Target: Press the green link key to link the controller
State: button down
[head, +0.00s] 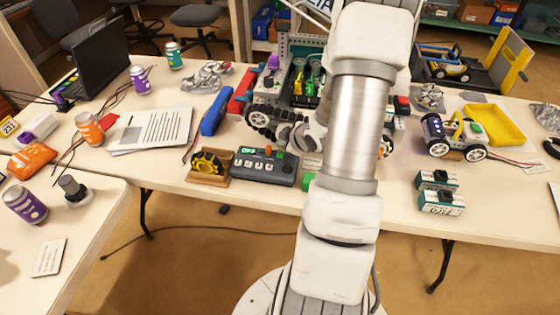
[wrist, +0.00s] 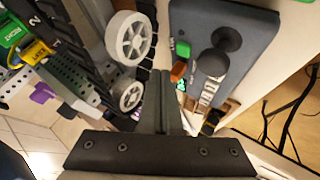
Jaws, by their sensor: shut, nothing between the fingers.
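The controller (head: 262,170) is a dark grey box on the table, with a small screen showing green letters that look like OFF. A row of light keys is on its front, and an orange part and the small green link key (head: 280,155) are at its back edge. In the wrist view the controller (wrist: 215,20) is at upper right with two black knobs. The green key (wrist: 183,50) is beside the orange part at its near edge. My gripper (wrist: 165,75) is shut and empty, its tips left of and apart from the key in the picture. In the head view my arm hides the fingers.
A wheeled robot (head: 265,115) stands just behind the controller, and its wheels show close to my fingers in the wrist view (wrist: 130,38). A yellow part in a brown holder (head: 208,165) is left of the controller. A green block (head: 309,181) is to its right.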

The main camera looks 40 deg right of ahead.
jog(key=shift+f+b, duration=0.6)
jog(key=shift+f, duration=0.5)
dwell(1.1)
jog(key=shift+f+b, duration=0.4)
jog(key=shift+f+b, duration=0.4)
dwell(0.5)
jog(key=shift+r, duration=0.1)
jog(key=shift+r+p, duration=0.7)
notch_tip(320, 180, up, 5)
jog(key=p, duration=0.4)
jog(key=shift+r, duration=0.1)
